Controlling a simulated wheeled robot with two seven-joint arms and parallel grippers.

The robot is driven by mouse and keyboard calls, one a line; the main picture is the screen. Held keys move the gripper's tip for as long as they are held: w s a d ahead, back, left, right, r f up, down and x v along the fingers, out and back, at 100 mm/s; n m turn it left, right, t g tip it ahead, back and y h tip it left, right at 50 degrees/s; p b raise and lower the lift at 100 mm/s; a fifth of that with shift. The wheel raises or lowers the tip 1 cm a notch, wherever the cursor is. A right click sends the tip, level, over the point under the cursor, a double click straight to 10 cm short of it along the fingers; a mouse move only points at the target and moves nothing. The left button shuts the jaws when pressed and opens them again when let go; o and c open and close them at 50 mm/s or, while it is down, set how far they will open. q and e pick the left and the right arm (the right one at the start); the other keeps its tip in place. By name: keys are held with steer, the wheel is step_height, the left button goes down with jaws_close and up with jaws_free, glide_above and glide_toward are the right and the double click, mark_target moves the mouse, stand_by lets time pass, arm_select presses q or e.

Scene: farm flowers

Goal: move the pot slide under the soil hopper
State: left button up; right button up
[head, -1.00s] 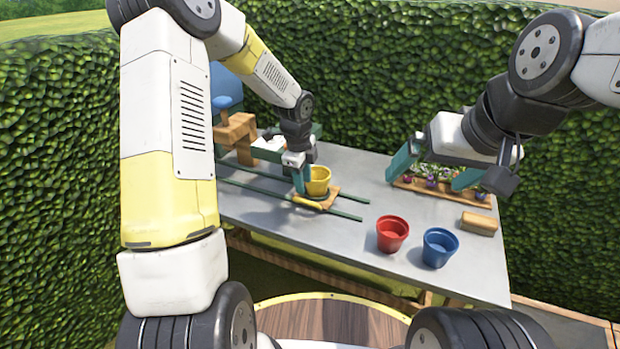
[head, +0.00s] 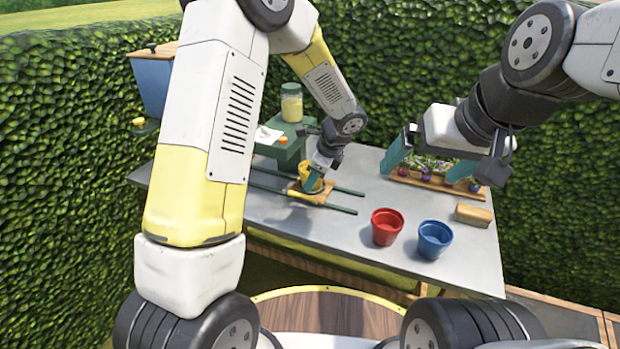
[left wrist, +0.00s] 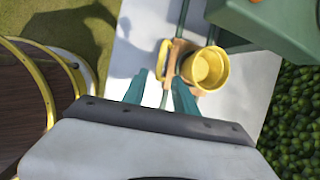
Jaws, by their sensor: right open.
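The pot slide (head: 322,195) is a small wooden carriage on two green rails on the table. It carries a yellow pot (head: 304,170) and has a yellow handle (head: 303,196) at its near side. They also show in the left wrist view, the pot (left wrist: 206,68) right of the handle (left wrist: 163,56). My left gripper (left wrist: 160,92) is open, its teal fingers apart just short of the handle, with nothing between them but a rail beyond. The blue soil hopper (head: 150,88) with a wooden top stands at the left, partly hidden by my left arm. My right gripper (head: 432,165) is open and empty above the table.
A red pot (head: 387,228) and a blue pot (head: 434,240) stand at the near right. A wooden flower tray (head: 420,183) and a tan block (head: 473,215) lie at the right. A green stand with a jar (head: 291,103) is behind the rails.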

mark_target(306, 197)
arm_select(q)
steer(key=x, duration=0.7)
steer(key=shift+w+a+f, duration=0.15)
steer(key=shift+f, duration=0.15)
jaws_close()
stand_by(1.2)
